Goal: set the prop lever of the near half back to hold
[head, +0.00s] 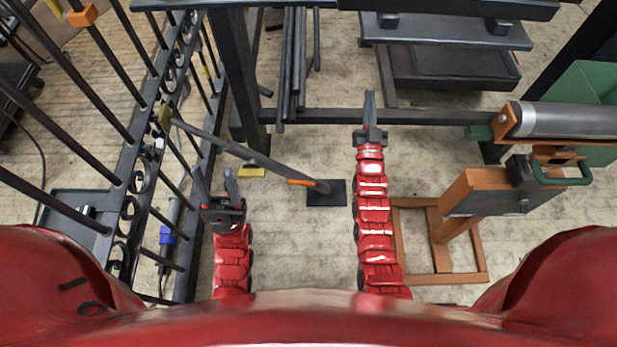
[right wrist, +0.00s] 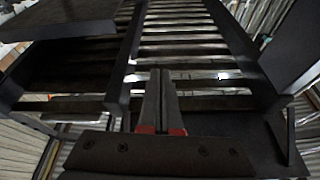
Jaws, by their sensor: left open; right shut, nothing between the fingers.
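The gate half (head: 130,150) with dark bars and a row of rings stands on the left in the head view. A grey prop bar (head: 235,148) runs slanting from a yellow piece (head: 165,116) on the gate down to a dark floor plate (head: 326,192). An orange sleeve (head: 302,182) is near its lower end. I cannot make out for sure which part is the prop lever. My left gripper (head: 214,178) is open and empty, beside the gate and left of the prop bar's middle. My right gripper (head: 370,100) is shut and empty, right of the floor plate; its closed fingers also show in the right wrist view (right wrist: 160,90).
A yellow block (head: 251,171) lies under the prop bar. A dark rack (head: 310,116) with upright rods is behind it.

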